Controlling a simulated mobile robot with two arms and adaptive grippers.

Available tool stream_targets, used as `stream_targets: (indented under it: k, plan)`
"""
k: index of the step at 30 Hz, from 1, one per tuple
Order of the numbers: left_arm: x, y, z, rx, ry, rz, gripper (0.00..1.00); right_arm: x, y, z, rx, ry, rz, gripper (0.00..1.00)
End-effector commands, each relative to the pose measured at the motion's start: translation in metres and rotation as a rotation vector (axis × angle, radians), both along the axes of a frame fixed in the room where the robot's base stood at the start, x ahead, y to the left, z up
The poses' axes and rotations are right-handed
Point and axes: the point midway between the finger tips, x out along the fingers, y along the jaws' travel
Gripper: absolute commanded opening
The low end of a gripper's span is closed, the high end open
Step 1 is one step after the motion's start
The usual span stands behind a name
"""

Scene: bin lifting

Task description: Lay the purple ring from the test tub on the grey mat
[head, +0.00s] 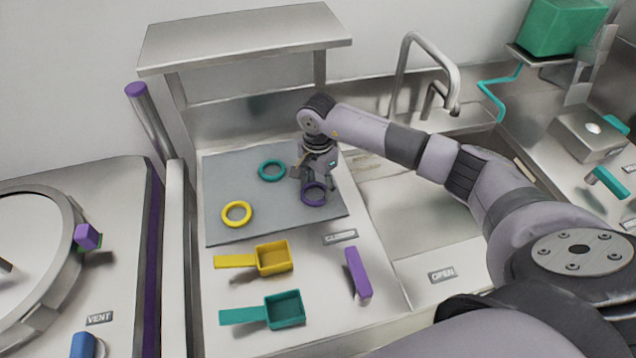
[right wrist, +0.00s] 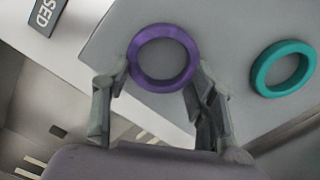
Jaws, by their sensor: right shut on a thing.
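The purple ring (head: 314,204) is at the right part of the grey mat (head: 270,195). My right gripper (head: 313,180) points down there, shut on the ring. In the right wrist view the purple ring (right wrist: 164,85) sits between the two fingertips of the gripper (right wrist: 160,74), with the grey mat (right wrist: 225,45) behind it. Whether the ring touches the mat or is slightly above it, I cannot tell. A teal ring (head: 261,173) and a yellow ring (head: 227,219) lie on the mat to its left. I cannot pick out the test tub. My left gripper is out of view.
A yellow scoop (head: 274,258) and a teal scoop (head: 285,310) lie in front of the mat, with a purple block-like handle (head: 357,273) to their right. A steel shelf (head: 245,40) overhangs the back. A sink with a tap (head: 450,80) is at the right.

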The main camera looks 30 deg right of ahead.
Motion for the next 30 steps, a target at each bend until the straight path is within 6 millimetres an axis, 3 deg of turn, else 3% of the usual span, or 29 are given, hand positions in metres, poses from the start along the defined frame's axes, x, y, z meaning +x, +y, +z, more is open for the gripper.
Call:
stream_targets:
  k: [13, 14, 15, 22, 30]
  plan:
    - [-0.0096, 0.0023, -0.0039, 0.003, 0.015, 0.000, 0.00, 0.0000, -0.0003, -0.0104, -0.001, 0.000, 0.001, 0.33]
    - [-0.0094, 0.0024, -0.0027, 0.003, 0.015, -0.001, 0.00, 0.0000, -0.0003, -0.0092, -0.001, 0.000, 0.001, 0.53]
    - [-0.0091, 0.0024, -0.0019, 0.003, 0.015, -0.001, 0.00, -0.0001, -0.0002, -0.0086, -0.001, 0.000, 0.001, 0.56]
    - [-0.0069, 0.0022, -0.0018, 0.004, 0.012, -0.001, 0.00, -0.0001, -0.0002, -0.0084, -0.001, 0.000, 0.000, 0.71]
    - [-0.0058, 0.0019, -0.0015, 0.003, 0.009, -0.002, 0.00, -0.0001, -0.0002, -0.0081, -0.001, 0.000, 0.000, 0.72]
